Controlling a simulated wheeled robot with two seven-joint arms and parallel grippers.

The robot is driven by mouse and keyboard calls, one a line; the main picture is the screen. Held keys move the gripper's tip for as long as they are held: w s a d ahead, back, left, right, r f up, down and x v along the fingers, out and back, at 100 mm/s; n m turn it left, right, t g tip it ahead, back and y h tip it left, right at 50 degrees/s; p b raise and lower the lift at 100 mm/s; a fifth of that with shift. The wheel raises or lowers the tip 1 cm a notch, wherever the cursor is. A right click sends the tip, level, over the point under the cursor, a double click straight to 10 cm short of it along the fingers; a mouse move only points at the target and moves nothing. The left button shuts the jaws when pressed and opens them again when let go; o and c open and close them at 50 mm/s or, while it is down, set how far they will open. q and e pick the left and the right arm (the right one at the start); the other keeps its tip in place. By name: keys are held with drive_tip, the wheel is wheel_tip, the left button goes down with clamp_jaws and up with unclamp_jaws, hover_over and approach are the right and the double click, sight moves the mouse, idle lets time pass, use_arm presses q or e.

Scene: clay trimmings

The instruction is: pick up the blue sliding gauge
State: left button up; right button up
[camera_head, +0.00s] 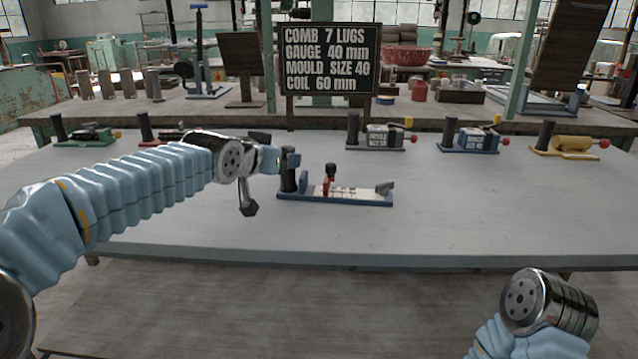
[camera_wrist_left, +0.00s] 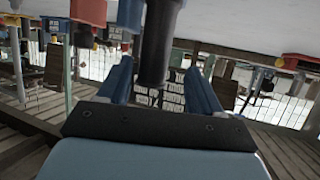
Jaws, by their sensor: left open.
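The blue sliding gauge (camera_head: 345,199) lies on the pale table, with a blue base, a white scale, a small red-and-black slider and a grey end piece. A black upright post (camera_head: 288,178) stands at its left end. My left gripper (camera_head: 290,162) is at the upper part of this post, coming in from the left. In the left wrist view, which is upside down, the post (camera_wrist_left: 157,45) shows between the two blue fingers of my left gripper (camera_wrist_left: 160,85). The fingers are open, and contact with the post cannot be told. My right gripper is out of view.
Green (camera_head: 88,137), grey (camera_head: 380,138), blue (camera_head: 470,138) and yellow (camera_head: 566,147) fixtures with black posts stand along the table's back. A red one (camera_head: 145,128) is partly behind my left arm. A sign board (camera_head: 328,58) stands behind. The table's front right is clear.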

use_arm(q)
drive_tip(key=x, duration=0.2)
drive_tip(key=p+x, duration=0.1)
drive_tip(key=x, duration=0.1)
drive_tip(key=shift+w+d, duration=0.2)
drive_tip(key=shift+d, duration=0.25)
drive_tip(key=shift+w+f, duration=0.2)
drive_tip(key=shift+w, duration=0.1)
drive_tip(key=shift+c, duration=0.5)
clamp_jaws()
